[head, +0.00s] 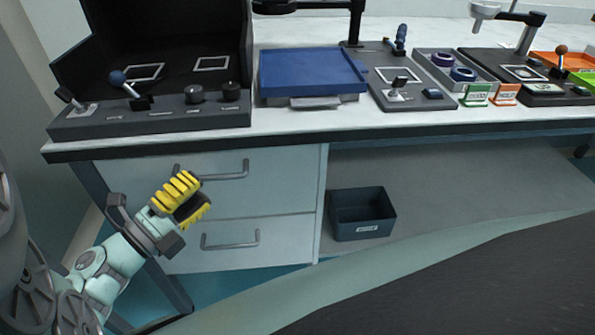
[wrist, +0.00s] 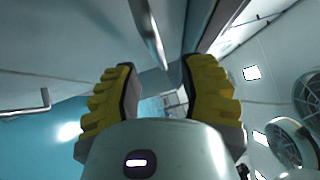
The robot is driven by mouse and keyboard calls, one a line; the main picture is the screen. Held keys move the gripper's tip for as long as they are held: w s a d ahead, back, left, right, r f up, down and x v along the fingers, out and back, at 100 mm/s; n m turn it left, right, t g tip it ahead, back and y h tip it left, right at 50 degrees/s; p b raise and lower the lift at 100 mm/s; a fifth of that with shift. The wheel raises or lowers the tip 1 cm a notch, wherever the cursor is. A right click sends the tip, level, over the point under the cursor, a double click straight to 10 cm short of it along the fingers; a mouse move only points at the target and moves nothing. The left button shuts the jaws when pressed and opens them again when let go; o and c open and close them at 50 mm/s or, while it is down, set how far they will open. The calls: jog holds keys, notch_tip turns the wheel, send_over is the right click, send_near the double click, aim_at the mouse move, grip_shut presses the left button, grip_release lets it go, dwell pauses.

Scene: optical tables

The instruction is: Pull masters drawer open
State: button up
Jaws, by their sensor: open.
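Two pale drawers sit under the left part of the table, both shut. The upper drawer (head: 270,185) has a grey bar handle (head: 232,176), partly hidden behind my gripper at its left end. The lower drawer (head: 285,250) has a similar handle (head: 230,246). I see no label saying which is the masters drawer. My gripper (head: 200,193), with yellow ribbed fingers, is open in front of the upper drawer, near that handle's left part. In the wrist view a metal bar handle (wrist: 148,35) shows just past the open fingertips (wrist: 160,66), and another handle (wrist: 28,108) shows at left.
The tabletop (head: 300,121) overhangs above the drawers and carries a black control panel (head: 150,118), a blue tray (head: 310,75) and several instruments. A dark bin (head: 360,213) stands on the open shelf to the right of the drawers. A table leg (head: 172,288) stands close to my arm.

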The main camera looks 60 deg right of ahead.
aim_at(213, 175)
jog(key=shift+s+d+r, duration=0.15)
jog(key=shift+d, duration=0.95)
jog(key=shift+s+d+r, duration=0.1)
jog(key=shift+d+r, duration=0.05)
jog(key=shift+d, duration=0.95)
jog(key=shift+c, duration=0.3)
grip_shut()
jog(key=shift+a, duration=0.1)
